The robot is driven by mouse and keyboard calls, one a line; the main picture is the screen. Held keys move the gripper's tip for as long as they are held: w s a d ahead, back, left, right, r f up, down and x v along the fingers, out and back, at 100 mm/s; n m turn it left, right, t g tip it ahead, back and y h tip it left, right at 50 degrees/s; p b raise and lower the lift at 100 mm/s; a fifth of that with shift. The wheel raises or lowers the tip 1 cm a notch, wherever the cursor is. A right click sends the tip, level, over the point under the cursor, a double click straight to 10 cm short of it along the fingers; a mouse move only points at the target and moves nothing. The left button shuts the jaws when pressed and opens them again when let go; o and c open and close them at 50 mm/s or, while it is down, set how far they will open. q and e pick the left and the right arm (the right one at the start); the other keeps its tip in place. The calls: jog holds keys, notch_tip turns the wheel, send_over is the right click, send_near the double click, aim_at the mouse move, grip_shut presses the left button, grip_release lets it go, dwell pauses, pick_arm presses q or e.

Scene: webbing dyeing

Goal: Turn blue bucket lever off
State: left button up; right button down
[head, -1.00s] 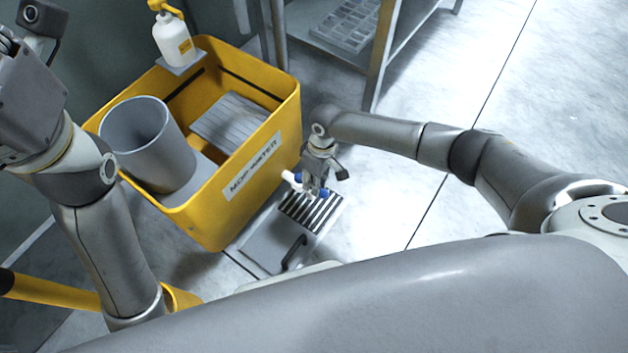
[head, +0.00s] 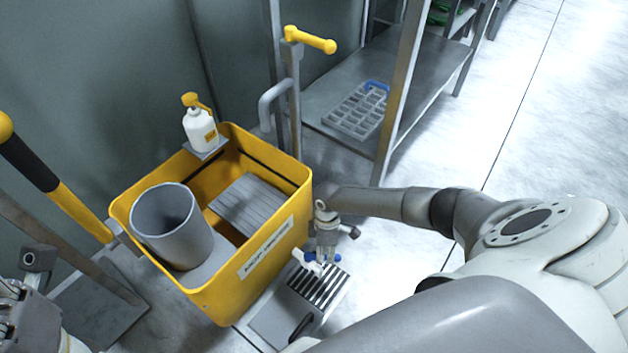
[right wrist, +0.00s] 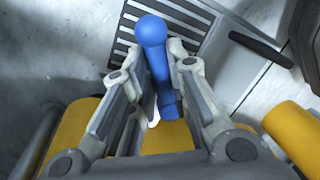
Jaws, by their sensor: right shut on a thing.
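The blue lever (head: 309,257) is at the lower right side of the yellow mop-water bucket (head: 262,285), beside a white spout (head: 303,262). In the right wrist view the lever (right wrist: 153,35) is a blue bar with a round knob, lying between the fingers. My right gripper (head: 322,257) is shut on the blue lever, just above the slatted floor grate; it also shows in the right wrist view (right wrist: 157,70). The lever's base is partly hidden by the gripper. My left gripper (head: 12,300) shows only partly at the lower left edge, so its jaws are unclear.
A grey cylinder (head: 172,225) stands in the bucket, and a white bottle (head: 200,130) sits on its rim ledge. The grate (head: 318,285) lies below the spout. A pipe with a yellow handle (head: 312,40) and a metal shelf (head: 425,65) stand behind. Floor at right is clear.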

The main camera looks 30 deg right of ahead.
jog(key=shift+w+d+n+b, duration=0.2)
jog(key=shift+w+n, duration=0.15)
jog(key=shift+n, duration=0.5)
jog(key=shift+w+d+n+b, duration=0.15)
jog(key=shift+w+n, duration=0.15)
jog(key=shift+n, duration=0.55)
jog(key=shift+h, duration=0.3)
jog(key=c, duration=1.4)
grip_release()
jog(key=shift+w+d+r, duration=0.1)
jog(key=shift+w+r, duration=0.15)
jog(key=shift+r, duration=1)
jog(key=shift+w+d+r, duration=0.1)
jog(key=shift+w+r, duration=0.15)
jog(key=shift+r, duration=0.95)
jog(key=shift+w+d+r, duration=0.1)
jog(key=shift+w+r, duration=0.15)
jog(key=shift+r, duration=1)
